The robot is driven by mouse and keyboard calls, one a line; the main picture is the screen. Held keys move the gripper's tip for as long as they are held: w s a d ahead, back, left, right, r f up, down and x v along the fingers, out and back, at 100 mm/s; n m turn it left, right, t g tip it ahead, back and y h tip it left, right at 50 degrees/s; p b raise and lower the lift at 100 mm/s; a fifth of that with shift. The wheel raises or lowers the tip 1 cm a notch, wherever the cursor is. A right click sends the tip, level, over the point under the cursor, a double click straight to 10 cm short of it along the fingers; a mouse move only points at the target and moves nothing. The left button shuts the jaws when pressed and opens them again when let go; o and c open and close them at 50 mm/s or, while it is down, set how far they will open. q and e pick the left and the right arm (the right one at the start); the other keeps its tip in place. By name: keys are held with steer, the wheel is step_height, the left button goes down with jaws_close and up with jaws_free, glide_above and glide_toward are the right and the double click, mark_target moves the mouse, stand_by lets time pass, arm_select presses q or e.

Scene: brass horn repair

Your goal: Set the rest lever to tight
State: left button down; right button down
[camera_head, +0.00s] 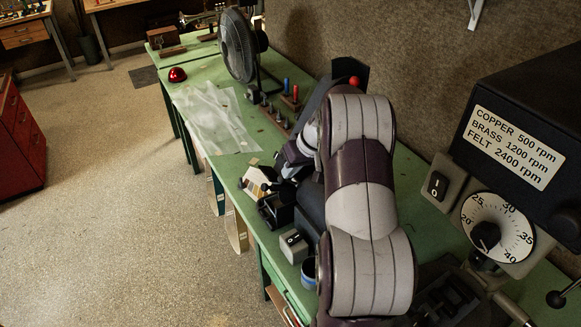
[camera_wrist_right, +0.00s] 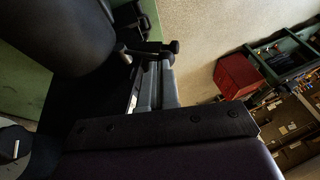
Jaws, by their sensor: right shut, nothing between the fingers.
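My right arm reaches over the green bench in the head view, and its gripper (camera_head: 292,165) is partly covered by its own wrist. In the right wrist view the closed fingers (camera_wrist_right: 155,82) hold nothing. Close by their tips is a small dark bar with rounded ends (camera_wrist_right: 152,48), which may be the rest lever; I cannot tell whether they touch. A dark machine (camera_wrist_right: 62,35) is next to it in that view. In the head view, a dark fixture (camera_head: 275,208) shows at the bench edge below the gripper. The lever's setting is not readable. My left gripper is not in view.
A drill press with a speed dial (camera_head: 497,228) stands at the right. A red knob (camera_head: 355,81) shows behind my arm. A switch box (camera_head: 294,246) sits at the front edge. A fan (camera_head: 238,45), a clear sheet (camera_head: 212,115) and a red dome (camera_head: 177,75) are farther back.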

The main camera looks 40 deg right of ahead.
mark_target(281, 179)
steer(key=shift+d+f, duration=0.1)
steer(key=shift+f, duration=0.05)
steer(key=a+f+h+b, duration=0.1)
steer(key=b, duration=0.1)
steer(key=a+f+h+b, duration=0.1)
steer(key=a+b, duration=0.1)
steer(key=b, duration=0.1)
steer(key=shift+w+a, duration=0.1)
steer(key=shift+a, duration=0.15)
steer(key=shift+w+d+r, duration=0.1)
steer(key=shift+d, duration=0.15)
steer(key=shift+r, duration=0.1)
